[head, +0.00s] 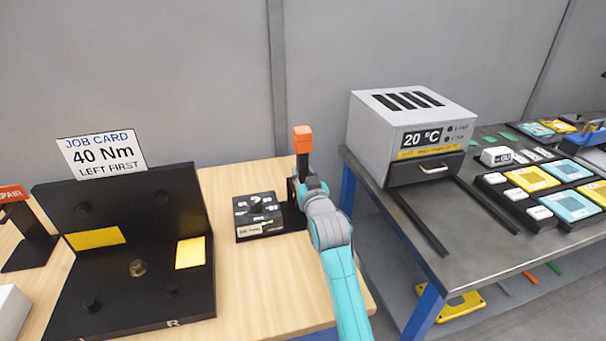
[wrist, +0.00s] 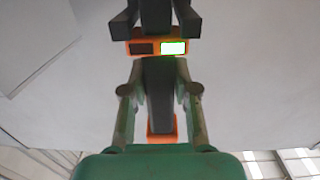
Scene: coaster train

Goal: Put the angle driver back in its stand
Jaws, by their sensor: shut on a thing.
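The angle driver (head: 303,142) has an orange end and a dark body. It stands roughly upright in my gripper (head: 300,188), at the right part of the wooden bench. In the wrist view, my gripper (wrist: 155,18) is shut on the driver's dark body (wrist: 158,80). An orange collar with a lit green display (wrist: 173,48) shows by the fingertips. My gripper and arm hide the driver's lower end. A black piece (head: 292,217) shows beside and below the gripper; it may be the stand, but I cannot tell whether the driver touches it.
A black block with several pale-marked tops (head: 258,212) sits just left of my gripper. A black fixture (head: 130,250) with yellow patches and a job card (head: 103,154) stands farther left. A grey oven (head: 410,130) stands on the metal table at right. The bench front is clear.

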